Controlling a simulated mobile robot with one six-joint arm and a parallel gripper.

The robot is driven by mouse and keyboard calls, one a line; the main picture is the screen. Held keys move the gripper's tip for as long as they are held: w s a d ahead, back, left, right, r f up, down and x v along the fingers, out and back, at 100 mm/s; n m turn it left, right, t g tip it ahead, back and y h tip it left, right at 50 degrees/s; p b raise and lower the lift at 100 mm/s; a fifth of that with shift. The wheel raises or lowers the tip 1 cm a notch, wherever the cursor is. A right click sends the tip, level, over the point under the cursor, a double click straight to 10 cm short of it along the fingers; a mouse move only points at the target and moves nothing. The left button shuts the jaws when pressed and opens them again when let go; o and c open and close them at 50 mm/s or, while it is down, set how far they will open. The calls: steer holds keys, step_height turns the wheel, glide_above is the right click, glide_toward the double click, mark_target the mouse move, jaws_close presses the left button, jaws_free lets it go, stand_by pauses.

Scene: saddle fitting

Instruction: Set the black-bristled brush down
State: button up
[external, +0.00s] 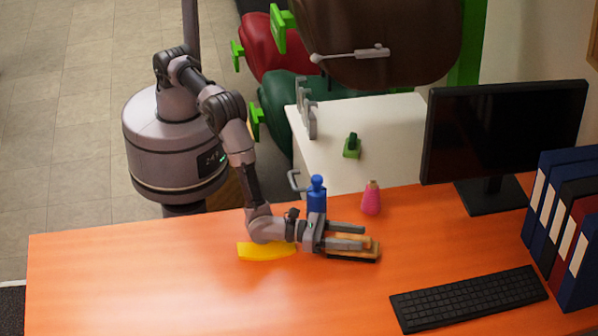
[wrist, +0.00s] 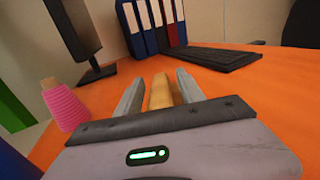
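The black-bristled brush (external: 368,253) has a tan wooden back and dark bristles. In the external view it lies low at the tabletop, bristles down, and appears to rest on it. Its wooden part (wrist: 160,92) shows between my two fingers in the wrist view. My gripper (external: 348,236) lies low and level over the desk, pointing right, with a finger on each side of the wood. In the wrist view my gripper (wrist: 160,90) shows narrow gaps between fingers and wood, so it looks open around the brush. The near finger hides part of the brush.
The orange desk (external: 130,280) is clear at left and front. A blue bottle-like object (external: 317,195) stands close behind my gripper, with a pink cone (external: 371,198) to its right. A yellow piece (external: 265,251) lies under my wrist. A keyboard (external: 468,298), monitor (external: 500,130) and binders (external: 565,215) occupy the right.

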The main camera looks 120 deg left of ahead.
steer(key=shift+r, duration=0.25)
steer(key=p+v, duration=0.4)
steer(key=v, duration=0.8)
steer(key=shift+f, duration=0.1)
